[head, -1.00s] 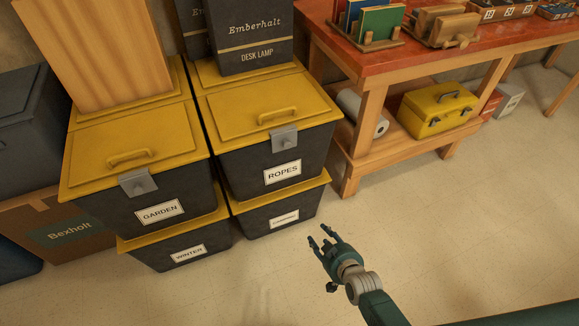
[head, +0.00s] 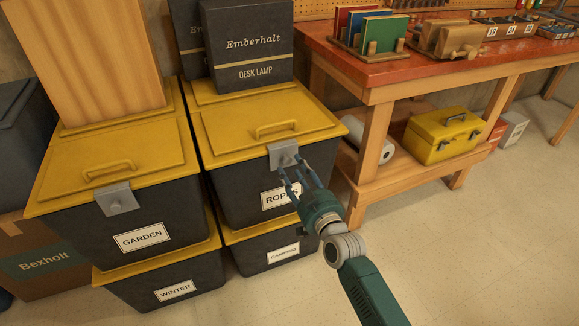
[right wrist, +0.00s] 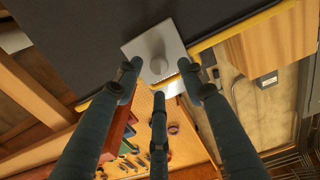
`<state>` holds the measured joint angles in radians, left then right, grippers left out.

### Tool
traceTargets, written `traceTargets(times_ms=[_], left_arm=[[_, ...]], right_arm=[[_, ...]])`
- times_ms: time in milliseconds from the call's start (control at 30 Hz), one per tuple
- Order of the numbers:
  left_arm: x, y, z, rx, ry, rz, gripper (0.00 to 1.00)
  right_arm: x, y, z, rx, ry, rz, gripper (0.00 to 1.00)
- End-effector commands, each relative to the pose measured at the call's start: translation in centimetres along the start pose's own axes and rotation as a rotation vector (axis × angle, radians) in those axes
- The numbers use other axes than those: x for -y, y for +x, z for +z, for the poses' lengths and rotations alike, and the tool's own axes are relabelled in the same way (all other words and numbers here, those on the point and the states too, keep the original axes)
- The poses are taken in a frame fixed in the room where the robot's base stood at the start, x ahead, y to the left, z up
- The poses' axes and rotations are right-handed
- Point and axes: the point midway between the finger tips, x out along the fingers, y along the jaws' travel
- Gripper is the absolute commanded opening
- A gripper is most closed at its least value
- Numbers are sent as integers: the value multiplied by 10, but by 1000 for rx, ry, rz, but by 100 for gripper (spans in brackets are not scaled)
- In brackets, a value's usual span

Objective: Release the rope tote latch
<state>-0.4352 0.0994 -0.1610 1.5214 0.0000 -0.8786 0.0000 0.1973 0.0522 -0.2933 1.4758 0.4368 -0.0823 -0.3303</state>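The rope tote (head: 240,180) is dark with a yellow lid (head: 262,122) and a "ROPES" label, which my gripper partly covers. Its latch (head: 283,155) is a grey plate on the front, below the lid handle. The lid looks closed. The latch plate and its round knob (right wrist: 154,68) also show in the right wrist view. My right gripper (head: 293,172) is just in front of the latch, fingers pointing up at it. In the right wrist view its fingers are spread open around the knob area; I cannot tell whether they touch. My left gripper is not in view.
The garden tote (head: 95,160) with a similar latch stands to the left. The rope tote rests on another tote (head: 270,250). A desk lamp box (head: 248,45) stands on the stack behind. A red-topped workbench (head: 385,70) is at the right. The floor in front is clear.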

Motion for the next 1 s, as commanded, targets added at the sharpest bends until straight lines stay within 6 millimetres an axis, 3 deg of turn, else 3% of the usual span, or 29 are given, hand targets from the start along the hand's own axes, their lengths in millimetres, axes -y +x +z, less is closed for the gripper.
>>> traceTargets(times_ms=[233, 600, 800, 1000], left_arm=[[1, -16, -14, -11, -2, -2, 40], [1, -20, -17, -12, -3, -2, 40], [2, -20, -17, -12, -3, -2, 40], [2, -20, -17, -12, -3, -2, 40]], right_arm=[[1, 32, 1, 0, 1, -1, 40], [1, 37, 1, 1, 1, -1, 40], [0, 36, 0, 1, 1, -1, 0], [0, 37, 0, -1, 1, 0, 0]])
